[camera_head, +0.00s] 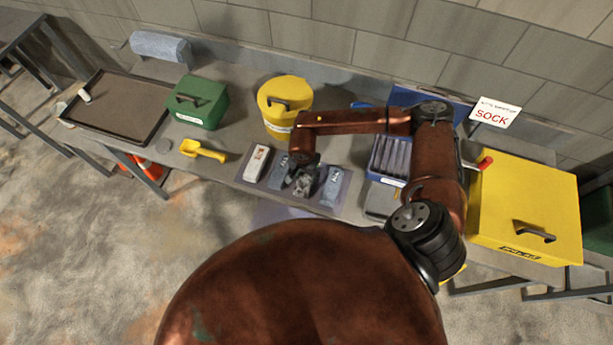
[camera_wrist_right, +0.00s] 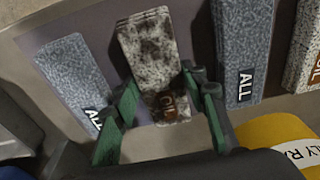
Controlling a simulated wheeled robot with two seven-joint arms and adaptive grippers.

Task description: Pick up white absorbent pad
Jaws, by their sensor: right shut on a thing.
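My right gripper (camera_head: 302,189) is over the mat on the bench. In the right wrist view its green-sided fingers (camera_wrist_right: 163,112) are shut on the near, labelled end of a white pad (camera_wrist_right: 150,50) with dark stains and an "OIL" label. That pad, partly hidden in the head view (camera_head: 304,182), appears to be at the mat; I cannot tell whether it is lifted. A cleaner white pad (camera_head: 257,163) lies at the mat's left end; it is partly seen in the wrist view (camera_wrist_right: 304,45). My left gripper is not in view.
Blue-grey "ALL" pads (camera_wrist_right: 243,45) (camera_wrist_right: 75,75) lie on both sides of the held pad on the grey mat (camera_wrist_right: 97,35). A yellow bucket (camera_head: 284,105), yellow scoop (camera_head: 203,150), green box (camera_head: 198,101), blue bin (camera_head: 389,160) and large yellow box (camera_head: 525,208) stand around.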

